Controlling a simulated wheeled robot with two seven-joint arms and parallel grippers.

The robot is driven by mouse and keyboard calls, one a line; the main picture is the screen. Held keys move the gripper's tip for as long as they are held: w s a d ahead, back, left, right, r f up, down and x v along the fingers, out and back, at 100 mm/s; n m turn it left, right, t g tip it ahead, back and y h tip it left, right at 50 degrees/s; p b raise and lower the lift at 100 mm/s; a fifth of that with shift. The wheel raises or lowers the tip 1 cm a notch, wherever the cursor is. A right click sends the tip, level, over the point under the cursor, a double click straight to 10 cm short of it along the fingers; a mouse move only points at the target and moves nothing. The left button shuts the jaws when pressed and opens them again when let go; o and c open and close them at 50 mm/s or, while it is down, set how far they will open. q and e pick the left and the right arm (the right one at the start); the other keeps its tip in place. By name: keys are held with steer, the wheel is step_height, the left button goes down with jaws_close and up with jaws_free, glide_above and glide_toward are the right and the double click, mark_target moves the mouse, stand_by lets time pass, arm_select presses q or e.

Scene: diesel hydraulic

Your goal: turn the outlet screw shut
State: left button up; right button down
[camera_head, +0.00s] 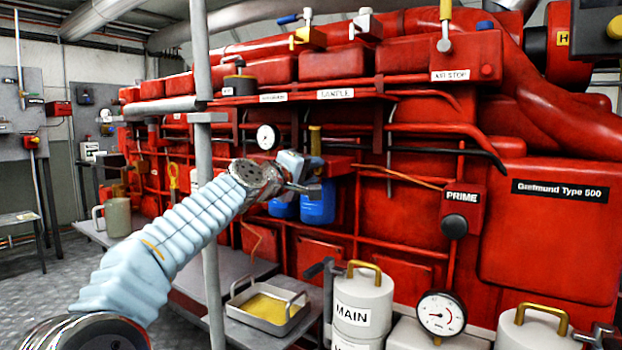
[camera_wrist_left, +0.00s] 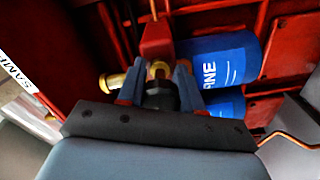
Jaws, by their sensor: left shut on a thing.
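My left gripper (camera_head: 302,178) reaches to a small red block on the side of the red engine. In the left wrist view its two blue fingers (camera_wrist_left: 160,88) are shut on a dark round knob (camera_wrist_left: 161,98) with a brass part (camera_wrist_left: 160,70) behind it, which I take as the outlet screw. The knob sits against the red block (camera_wrist_left: 156,38). In the head view the gripper and wrist hide the knob. A brass fitting (camera_head: 315,140) stands upright just above the gripper. My right gripper is not in view.
Blue canisters (camera_head: 317,207) sit just beneath the gripper. A grey post (camera_head: 211,250) stands close beside my left forearm. A tray of yellow liquid (camera_head: 268,306) lies on the grey bench below. A white MAIN can (camera_head: 362,300) and a pressure gauge (camera_head: 441,313) stand at front right.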

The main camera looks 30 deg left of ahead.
arm_select(q)
steer(key=shift+f+m+b, duration=0.15)
steer(key=shift+m+b, duration=0.75)
steer(key=shift+m, duration=1.4)
steer(key=o, duration=1)
steer(key=shift+s+a+b, duration=0.15)
steer(key=shift+s+b, duration=0.35)
steer(key=shift+s, duration=1.8)
steer(key=shift+s+a+b, duration=0.2)
steer(key=shift+s+b, duration=0.35)
steer(key=shift+s, duration=1.7)
steer(key=shift+s+a+b, duration=0.15)
steer(key=shift+s+b, duration=0.35)
steer(key=shift+s, duration=1.8)
